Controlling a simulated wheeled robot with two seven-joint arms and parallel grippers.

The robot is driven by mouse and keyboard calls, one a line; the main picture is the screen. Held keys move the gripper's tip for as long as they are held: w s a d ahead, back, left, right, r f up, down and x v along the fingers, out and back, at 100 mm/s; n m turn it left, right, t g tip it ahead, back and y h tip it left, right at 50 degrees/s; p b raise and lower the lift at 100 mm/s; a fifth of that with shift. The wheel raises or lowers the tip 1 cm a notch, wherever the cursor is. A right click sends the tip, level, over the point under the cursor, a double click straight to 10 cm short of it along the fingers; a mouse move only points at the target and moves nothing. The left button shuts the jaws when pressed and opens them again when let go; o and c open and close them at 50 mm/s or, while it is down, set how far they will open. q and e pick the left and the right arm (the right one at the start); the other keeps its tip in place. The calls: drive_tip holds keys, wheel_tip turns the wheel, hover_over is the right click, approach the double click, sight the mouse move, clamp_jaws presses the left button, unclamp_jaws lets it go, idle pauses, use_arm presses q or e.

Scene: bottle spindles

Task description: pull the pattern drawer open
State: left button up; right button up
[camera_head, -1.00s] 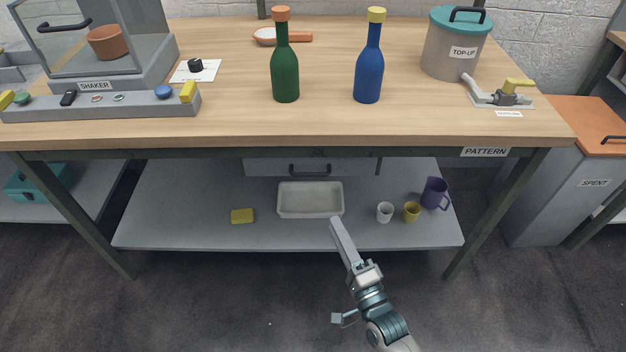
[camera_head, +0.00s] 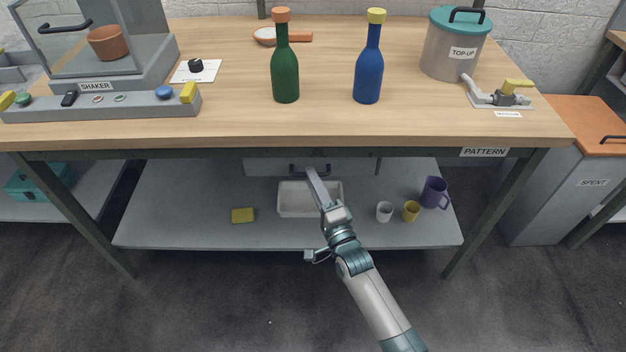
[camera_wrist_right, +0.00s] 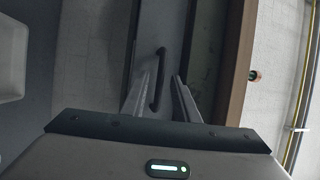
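The drawer front (camera_wrist_right: 166,22) lies beyond. Whether the fingertips reach around the handle or stop just short is hard to tell. My left gripper is not in view.
A white tray (camera_head: 286,213), yellow sponge (camera_head: 242,215), white cup (camera_head: 384,211), yellow cup (camera_head: 411,210) and purple mug (camera_head: 434,192) stand on the lower shelf (camera_head: 180,215). The wooden tabletop (camera_head: 230,120) overhangs the drawer. Floor in front of the bench is clear.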

drive_tip(key=shift+w+a, duration=0.1)
drive_tip(key=shift+w, duration=0.1)
clamp_jaws()
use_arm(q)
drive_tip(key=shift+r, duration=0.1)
use_arm(e)
drive_tip(key=shift+s, duration=0.15)
